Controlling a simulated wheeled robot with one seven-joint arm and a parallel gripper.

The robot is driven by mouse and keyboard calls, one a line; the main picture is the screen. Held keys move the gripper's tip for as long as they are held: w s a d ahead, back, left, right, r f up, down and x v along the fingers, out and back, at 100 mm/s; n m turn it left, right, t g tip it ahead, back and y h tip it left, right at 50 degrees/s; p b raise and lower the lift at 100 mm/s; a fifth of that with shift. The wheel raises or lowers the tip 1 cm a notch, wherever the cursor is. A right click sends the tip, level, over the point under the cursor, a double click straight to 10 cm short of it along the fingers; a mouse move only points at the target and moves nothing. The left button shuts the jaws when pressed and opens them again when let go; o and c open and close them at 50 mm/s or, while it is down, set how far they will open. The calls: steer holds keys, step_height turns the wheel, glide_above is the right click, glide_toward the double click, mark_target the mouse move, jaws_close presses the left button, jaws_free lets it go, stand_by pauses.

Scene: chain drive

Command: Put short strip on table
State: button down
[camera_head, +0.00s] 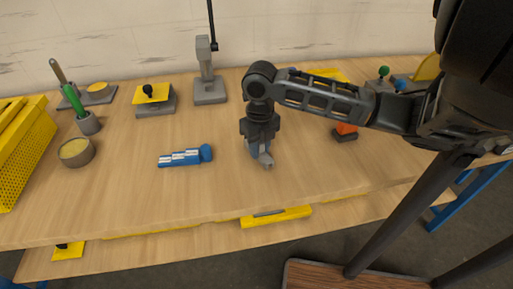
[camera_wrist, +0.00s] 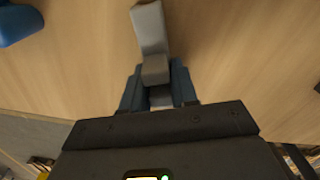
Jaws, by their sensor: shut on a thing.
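A short strip (camera_wrist: 150,32), light grey with a bent or stepped shape, sticks out of my gripper (camera_wrist: 157,85) in the wrist view. The gripper's two blue-grey fingers are shut on its near end. In the head view my gripper (camera_head: 259,145) points down over the middle of the wooden table (camera_head: 225,185), and the short strip (camera_head: 267,160) shows at its tip. The strip is at or just above the tabletop; I cannot tell whether it touches. Its gripped end is partly hidden by the fingers.
A blue piece with pale strips (camera_head: 184,157) lies left of my gripper. A round bowl (camera_head: 76,152) and yellow crate (camera_head: 25,150) stand further left. A grey press (camera_head: 209,85) stands behind, and an orange-and-black object (camera_head: 345,131) lies right. The table's front middle is clear.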

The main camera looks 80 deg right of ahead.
steer(key=shift+f, duration=0.15)
steer(key=shift+f, duration=0.1)
steer(key=c, duration=0.9)
jaws_free()
steer(key=shift+o, duration=0.2)
